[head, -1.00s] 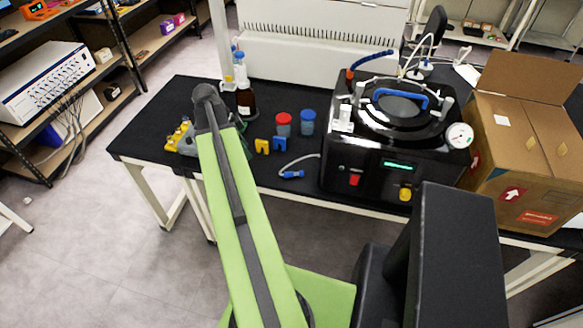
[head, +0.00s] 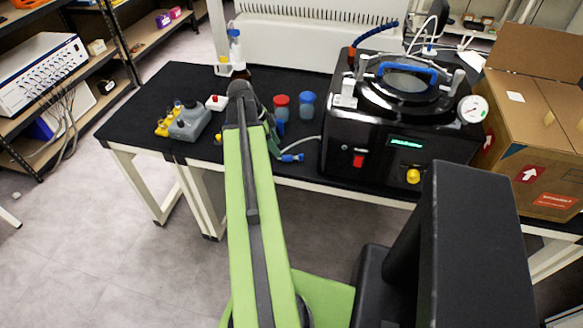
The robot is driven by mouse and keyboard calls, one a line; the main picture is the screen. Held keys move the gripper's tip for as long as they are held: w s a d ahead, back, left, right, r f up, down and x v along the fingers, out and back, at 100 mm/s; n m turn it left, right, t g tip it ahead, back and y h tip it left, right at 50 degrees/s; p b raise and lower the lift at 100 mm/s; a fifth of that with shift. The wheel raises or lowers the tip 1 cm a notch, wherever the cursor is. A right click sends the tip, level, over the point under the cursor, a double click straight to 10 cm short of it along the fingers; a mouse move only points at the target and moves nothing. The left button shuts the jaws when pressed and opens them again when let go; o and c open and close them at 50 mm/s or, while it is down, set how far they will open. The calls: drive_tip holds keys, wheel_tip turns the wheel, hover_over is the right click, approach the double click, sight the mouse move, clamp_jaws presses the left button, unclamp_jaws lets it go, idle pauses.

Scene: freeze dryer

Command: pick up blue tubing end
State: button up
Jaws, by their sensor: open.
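The blue tubing end (head: 292,157) lies on the black bench top near its front edge. Its pale grey tube (head: 306,142) runs right and back to the black freeze dryer (head: 400,150). My gripper (head: 276,146) is just left of the blue end, partly hidden behind my green arm. It is open, and the blue end lies outside it. I cannot tell its exact height above the bench.
A red-capped jar (head: 281,108) and a blue-capped jar (head: 307,105) stand behind the tubing. A grey device with yellow parts (head: 188,122) and a small white-and-red item (head: 216,103) are to the left. A cardboard box (head: 540,130) stands at the right.

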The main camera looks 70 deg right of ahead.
sight(293, 158)
drive_tip(key=shift+s+f, duration=0.1)
drive_tip(key=shift+f, duration=0.1)
drive_tip(key=b+x, duration=0.4)
drive_tip(key=x, duration=0.1)
drive_tip(key=shift+s+a+f+b, duration=0.1)
drive_tip(key=shift+s+f+b, duration=0.1)
drive_tip(key=shift+b, duration=0.2)
drive_tip(key=shift+r, duration=0.2)
clamp_jaws()
